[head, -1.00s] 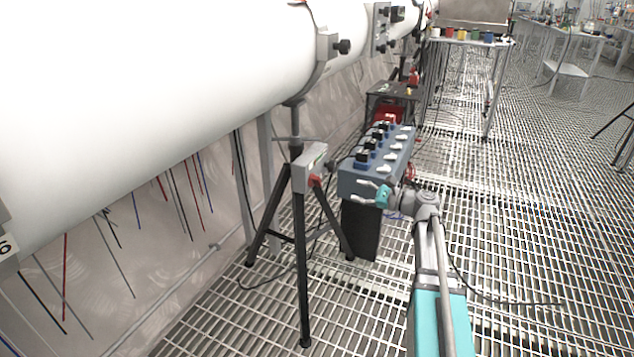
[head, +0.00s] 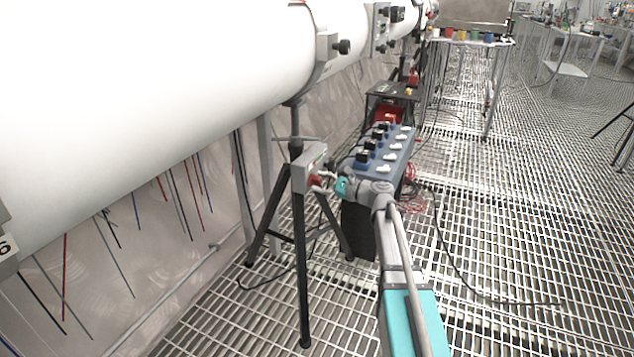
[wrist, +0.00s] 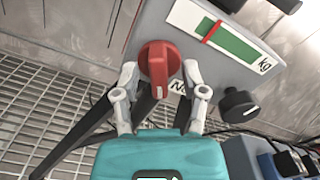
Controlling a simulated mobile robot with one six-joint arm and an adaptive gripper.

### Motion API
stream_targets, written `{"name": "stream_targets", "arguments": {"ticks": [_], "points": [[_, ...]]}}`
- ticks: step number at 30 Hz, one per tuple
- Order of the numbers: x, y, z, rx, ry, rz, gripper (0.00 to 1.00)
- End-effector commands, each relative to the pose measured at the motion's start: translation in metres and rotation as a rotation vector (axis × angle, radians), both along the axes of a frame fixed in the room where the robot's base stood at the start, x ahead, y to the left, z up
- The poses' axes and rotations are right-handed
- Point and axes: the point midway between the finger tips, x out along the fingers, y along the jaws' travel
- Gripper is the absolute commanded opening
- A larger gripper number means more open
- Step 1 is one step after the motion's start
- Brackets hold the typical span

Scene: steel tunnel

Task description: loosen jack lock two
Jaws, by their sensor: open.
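A black tripod jack (head: 299,240) stands under the white pipe and carries a grey box (head: 304,170). On the box is a red knob (head: 314,180), which shows large in the wrist view (wrist: 159,62). My gripper (head: 324,177) is at the knob. In the wrist view its open fingers (wrist: 160,75) stand on either side of the knob, with the right finger very close to it; I cannot tell whether they touch. The box also has a green "kg" gauge (wrist: 235,45) and a label (wrist: 180,88) partly hidden by the right finger. A black knob (wrist: 238,105) sits to the right.
A blue box with switches (head: 382,150) stands on a black support just behind my wrist. The white pipe (head: 160,90) runs overhead.

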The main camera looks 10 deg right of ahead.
Motion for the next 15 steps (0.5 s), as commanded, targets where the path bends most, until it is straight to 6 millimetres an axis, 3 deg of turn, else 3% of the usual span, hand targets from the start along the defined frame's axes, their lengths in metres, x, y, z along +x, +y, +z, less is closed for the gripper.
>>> {"name": "stream_targets", "arguments": {"ticks": [14,15], "points": [[0.0054,0.0078,0.0000,0.000,0.000,0.000,0.56],[0.0055,0.0078,0.0000,0.000,0.000,0.000,0.52]]}}
